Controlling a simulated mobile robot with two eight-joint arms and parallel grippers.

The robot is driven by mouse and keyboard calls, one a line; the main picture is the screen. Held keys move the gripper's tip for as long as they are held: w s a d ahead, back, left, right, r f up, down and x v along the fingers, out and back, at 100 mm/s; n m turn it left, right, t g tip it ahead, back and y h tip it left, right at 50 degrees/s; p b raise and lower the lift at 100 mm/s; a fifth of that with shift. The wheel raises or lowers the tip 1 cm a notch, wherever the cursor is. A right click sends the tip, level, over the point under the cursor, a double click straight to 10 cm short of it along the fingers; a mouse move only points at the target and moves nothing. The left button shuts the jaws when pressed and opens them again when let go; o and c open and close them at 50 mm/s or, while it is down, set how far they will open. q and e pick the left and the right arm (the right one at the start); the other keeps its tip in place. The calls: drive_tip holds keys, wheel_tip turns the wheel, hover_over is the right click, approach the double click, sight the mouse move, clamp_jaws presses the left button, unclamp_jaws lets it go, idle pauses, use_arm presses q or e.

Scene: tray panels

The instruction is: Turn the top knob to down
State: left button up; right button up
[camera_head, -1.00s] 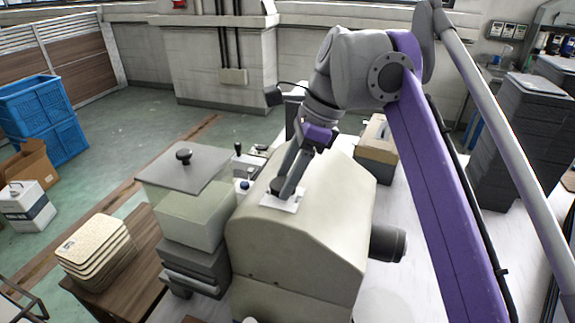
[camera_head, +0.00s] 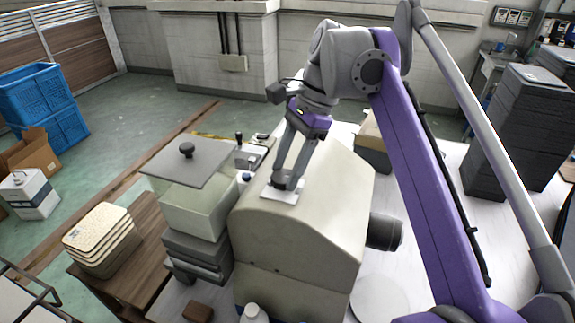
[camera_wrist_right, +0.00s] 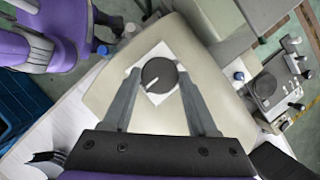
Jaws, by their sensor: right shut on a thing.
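The top knob (camera_wrist_right: 158,75) is a round dark knob on a white square plate (camera_head: 270,194), set on the sloped top of a beige machine (camera_head: 300,235). A white line on the knob points to the lower left in the right wrist view. My right gripper (camera_head: 287,183) reaches down onto the knob and is shut on it, one finger on each side; its fingers (camera_wrist_right: 159,77) flank the knob in the wrist view. In the head view the fingers hide most of the knob. My left gripper is not in view.
Left of the machine stands a pale box with a grey lid (camera_head: 188,162) and a black lid knob. A small control unit with levers (camera_head: 250,155) is behind it. A dark cylinder (camera_head: 384,233) sticks out on the machine's right side. Dark stacked trays (camera_head: 515,130) stand farther right.

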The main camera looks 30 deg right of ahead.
drive_tip(key=o, duration=1.4)
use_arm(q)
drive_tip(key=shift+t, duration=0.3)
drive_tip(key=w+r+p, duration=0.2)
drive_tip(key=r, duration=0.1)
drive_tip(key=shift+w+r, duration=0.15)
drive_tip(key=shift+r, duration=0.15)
use_arm(e)
drive_tip(key=v, duration=1.1)
drive_tip(key=shift+w+a, duration=0.1)
drive_tip(key=shift+w, duration=0.05)
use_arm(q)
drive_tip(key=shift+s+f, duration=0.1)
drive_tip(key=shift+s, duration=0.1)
use_arm(e)
drive_tip(key=shift+f, duration=0.1)
